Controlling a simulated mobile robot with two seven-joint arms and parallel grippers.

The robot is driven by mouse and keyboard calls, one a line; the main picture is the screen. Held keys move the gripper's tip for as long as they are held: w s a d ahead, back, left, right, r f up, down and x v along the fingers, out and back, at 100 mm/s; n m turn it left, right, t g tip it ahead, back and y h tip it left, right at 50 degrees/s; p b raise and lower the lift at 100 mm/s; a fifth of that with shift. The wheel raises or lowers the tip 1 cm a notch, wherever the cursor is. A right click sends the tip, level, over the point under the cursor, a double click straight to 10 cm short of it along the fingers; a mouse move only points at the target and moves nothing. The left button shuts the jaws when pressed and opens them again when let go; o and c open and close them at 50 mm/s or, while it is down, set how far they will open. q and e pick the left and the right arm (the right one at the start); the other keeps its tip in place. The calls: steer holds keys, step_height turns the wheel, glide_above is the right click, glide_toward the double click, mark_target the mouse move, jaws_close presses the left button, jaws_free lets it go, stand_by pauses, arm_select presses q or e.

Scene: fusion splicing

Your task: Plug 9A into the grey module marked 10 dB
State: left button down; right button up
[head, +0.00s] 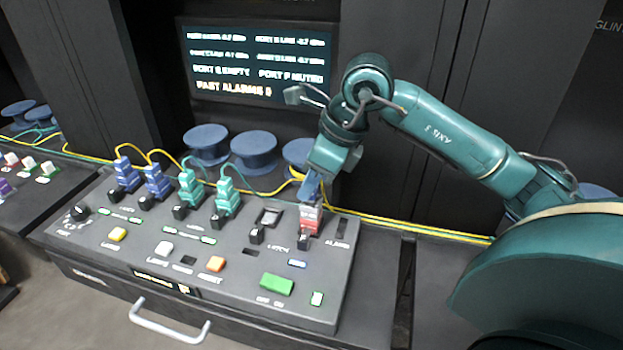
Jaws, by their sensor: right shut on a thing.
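My right gripper (313,180) points down at the right end of the sloped console. It is shut on a small blue plug (309,188), which is partly hidden by the fingers. The plug is right above a red and pale grey block (311,215) in the rightmost socket; I cannot tell whether they touch. A yellow cable (294,184) runs close to the gripper. No 9A or 10 dB marking is readable, so I cannot tell which part is the grey module. My left gripper is not in view.
Two blue plugs (155,180) and two teal plugs (190,188) stand in the console (185,280) to the left. Blue spools (254,150) stand behind. A lit screen (260,65) is at the back.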

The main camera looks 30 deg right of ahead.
arm_select(q)
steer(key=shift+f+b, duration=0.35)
steer(key=shift+b, duration=0.2)
arm_select(e)
steer(key=shift+f, duration=0.55)
steer(key=o, duration=1)
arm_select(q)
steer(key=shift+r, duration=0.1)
arm_select(e)
steer(key=shift+v, duration=1.15)
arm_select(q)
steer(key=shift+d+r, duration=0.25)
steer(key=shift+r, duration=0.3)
arm_select(e)
steer(key=v, duration=1.1)
steer(key=shift+w, duration=0.1)
